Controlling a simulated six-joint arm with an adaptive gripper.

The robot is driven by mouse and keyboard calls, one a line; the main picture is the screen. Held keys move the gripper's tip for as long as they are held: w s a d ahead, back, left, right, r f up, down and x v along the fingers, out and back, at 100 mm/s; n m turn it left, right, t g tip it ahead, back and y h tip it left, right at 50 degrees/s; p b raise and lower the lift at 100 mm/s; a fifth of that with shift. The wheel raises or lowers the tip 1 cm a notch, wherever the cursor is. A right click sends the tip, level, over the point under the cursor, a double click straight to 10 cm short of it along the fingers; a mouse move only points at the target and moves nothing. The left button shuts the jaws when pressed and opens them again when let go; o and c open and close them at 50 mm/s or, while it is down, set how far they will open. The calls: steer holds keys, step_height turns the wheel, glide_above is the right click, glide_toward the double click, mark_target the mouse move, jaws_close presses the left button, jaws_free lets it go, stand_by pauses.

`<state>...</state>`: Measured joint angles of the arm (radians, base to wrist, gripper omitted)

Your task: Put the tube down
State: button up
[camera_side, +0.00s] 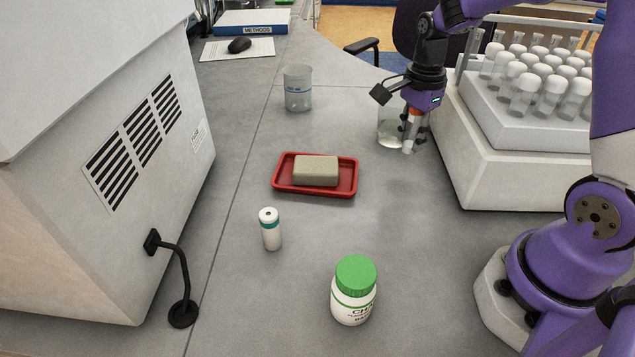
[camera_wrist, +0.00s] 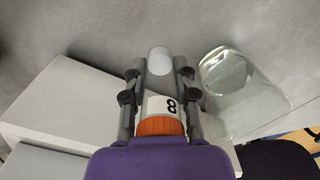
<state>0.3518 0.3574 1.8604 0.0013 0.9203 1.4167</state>
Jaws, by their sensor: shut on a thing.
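My gripper (camera_side: 411,128) is shut on a tube (camera_side: 410,142) with an orange cap and a clear or whitish lower end. In the side view it hangs near upright over the grey bench, beside the white block and in front of a glass beaker (camera_side: 388,130). In the wrist view the tube (camera_wrist: 160,105) sits between the two fingers, with a white label marked 8 and its orange cap towards my palm. The gap between its lower end and the bench is hard to judge.
The beaker (camera_wrist: 228,75) is close right in the wrist view. A white shaker with several white-capped tubes (camera_side: 525,95) stands right. A red tray (camera_side: 315,192) with a beige block, a second beaker (camera_side: 298,90), a white vial (camera_side: 270,230) and a green-lidded bottle (camera_side: 354,292) stand on the bench.

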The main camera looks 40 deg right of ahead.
mark_target(409, 151)
steer(key=shift+d+f, duration=0.25)
steer(key=shift+d, duration=0.05)
steer(key=shift+w+f, duration=0.1)
steer(key=shift+f, duration=1.85)
steer(key=shift+f, duration=0.15)
steer(key=o, duration=0.8)
